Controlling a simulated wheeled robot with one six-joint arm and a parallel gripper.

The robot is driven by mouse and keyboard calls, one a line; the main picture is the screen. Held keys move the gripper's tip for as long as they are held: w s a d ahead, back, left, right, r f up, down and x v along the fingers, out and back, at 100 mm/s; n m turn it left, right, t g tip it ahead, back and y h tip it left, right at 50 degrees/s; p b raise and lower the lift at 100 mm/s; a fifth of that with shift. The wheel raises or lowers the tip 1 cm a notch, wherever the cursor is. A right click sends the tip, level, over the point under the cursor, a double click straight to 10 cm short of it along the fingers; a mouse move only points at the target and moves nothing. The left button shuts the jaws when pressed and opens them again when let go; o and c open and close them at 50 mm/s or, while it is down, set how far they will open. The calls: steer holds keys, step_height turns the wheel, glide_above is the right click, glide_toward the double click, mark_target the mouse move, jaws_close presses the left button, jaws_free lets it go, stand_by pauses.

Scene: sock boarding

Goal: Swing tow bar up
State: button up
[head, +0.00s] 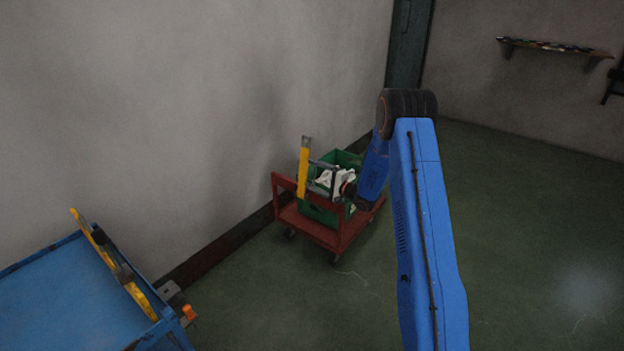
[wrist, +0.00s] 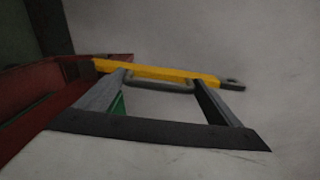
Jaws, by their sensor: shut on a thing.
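The yellow tow bar (head: 303,174) stands nearly upright at the left end of a red cart (head: 340,235), with a grey tip at its top. In the wrist view the yellow bar (wrist: 175,74) runs across the picture, with a grey loop on its near side. My gripper (wrist: 160,84) has one finger at each end of this loop and is shut on the tow bar there. In the head view my gripper (head: 318,173) reaches in from the right over the cart. The bar's lower end is hard to make out.
A green crate (head: 346,158) sits on the red cart, partly hidden behind my gripper. A blue cart (head: 60,295) with another yellow bar (head: 105,255) stands at the lower left, near an orange object (head: 188,312). A wall rises close behind; floor to the right is clear.

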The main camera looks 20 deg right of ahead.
steer(key=shift+w+d, duration=0.1)
steer(key=shift+d, duration=0.15)
steer(key=o, duration=1.4)
steer(key=shift+d+f, duration=0.1)
steer(key=shift+c, duration=0.2)
steer(key=v, duration=1.7)
